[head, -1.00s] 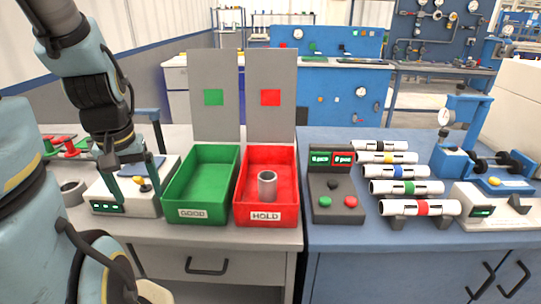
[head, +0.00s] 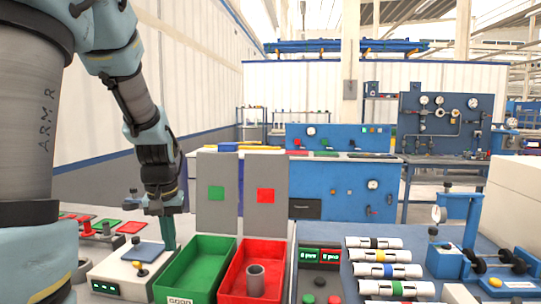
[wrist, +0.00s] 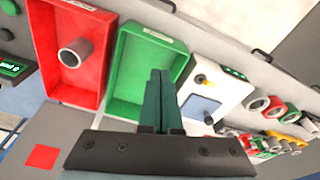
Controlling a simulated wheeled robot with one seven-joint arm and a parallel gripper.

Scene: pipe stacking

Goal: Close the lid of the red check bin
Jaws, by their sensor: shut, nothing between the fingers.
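The red bin (head: 277,260), marked HOLD in the earlier head view, holds an upright grey pipe piece (head: 255,280). Its grey lid (head: 266,212) with a red square stands open and upright at the bin's back edge. The bin (wrist: 98,52) and pipe (wrist: 74,52) also show in the wrist view, with the lid's red square (wrist: 42,157) at lower left. My gripper (head: 168,246) is shut and empty, raised to the left of the red bin near the green bin. Its fingers also show in the wrist view (wrist: 160,76).
The green bin (head: 228,262) stands just left of the red bin, its own grey lid (head: 216,214) also upright. A white device (head: 115,268) stands left of it. A button box (head: 320,278) and several white pipes with coloured bands (head: 385,270) lie to the right.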

